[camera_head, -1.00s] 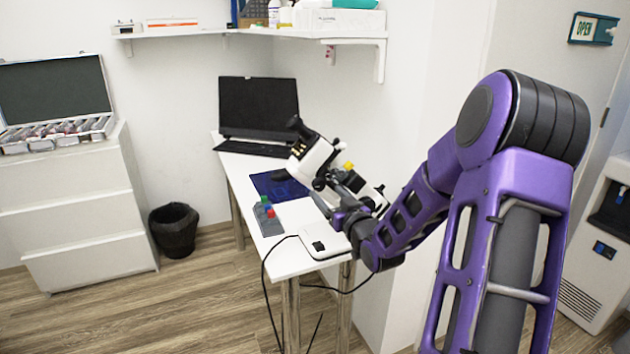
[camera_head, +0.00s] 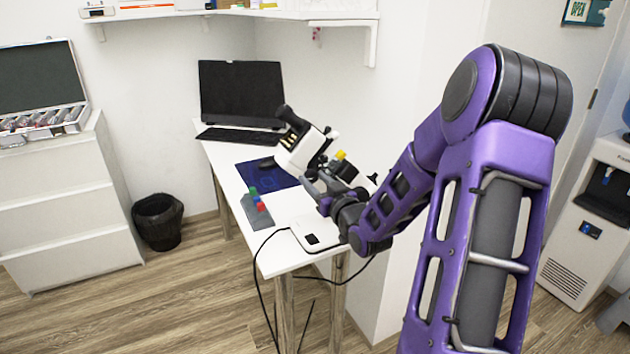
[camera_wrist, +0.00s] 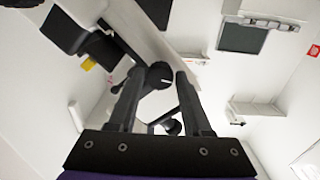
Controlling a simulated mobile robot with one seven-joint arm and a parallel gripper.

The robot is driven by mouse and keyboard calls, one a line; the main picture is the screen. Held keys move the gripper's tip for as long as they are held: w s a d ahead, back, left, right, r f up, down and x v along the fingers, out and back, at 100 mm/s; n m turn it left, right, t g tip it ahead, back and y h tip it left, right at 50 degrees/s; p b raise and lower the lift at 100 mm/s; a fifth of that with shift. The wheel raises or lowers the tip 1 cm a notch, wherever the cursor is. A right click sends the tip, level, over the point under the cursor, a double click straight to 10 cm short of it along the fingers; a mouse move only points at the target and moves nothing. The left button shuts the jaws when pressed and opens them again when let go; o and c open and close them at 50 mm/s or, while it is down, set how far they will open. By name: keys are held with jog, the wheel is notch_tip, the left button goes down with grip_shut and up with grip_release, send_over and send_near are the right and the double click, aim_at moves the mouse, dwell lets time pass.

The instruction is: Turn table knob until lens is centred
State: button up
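A white and black optical instrument (camera_head: 300,150) stands tilted on the white table. It has a black eyepiece (camera_head: 286,114) and a yellow part (camera_head: 340,155). In the wrist view its white body is at the left, with the yellow part (camera_wrist: 88,64) on it. A round black knob (camera_wrist: 161,72) shows between or just beyond my fingertips, apparently the table knob. My gripper (camera_wrist: 158,80) is open, with a gap between the fingers; contact with the knob is unclear. In the head view my gripper (camera_head: 312,182) is beside the instrument's near side. I cannot make out the lens.
A wall shelf (camera_head: 225,14) hangs above. A black bin (camera_head: 158,222) stands left.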

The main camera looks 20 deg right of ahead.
grip_shut()
jog(key=shift+m, duration=1)
jog(key=shift+o, duration=2.2)
grip_release()
jog(key=shift+s, duration=0.1)
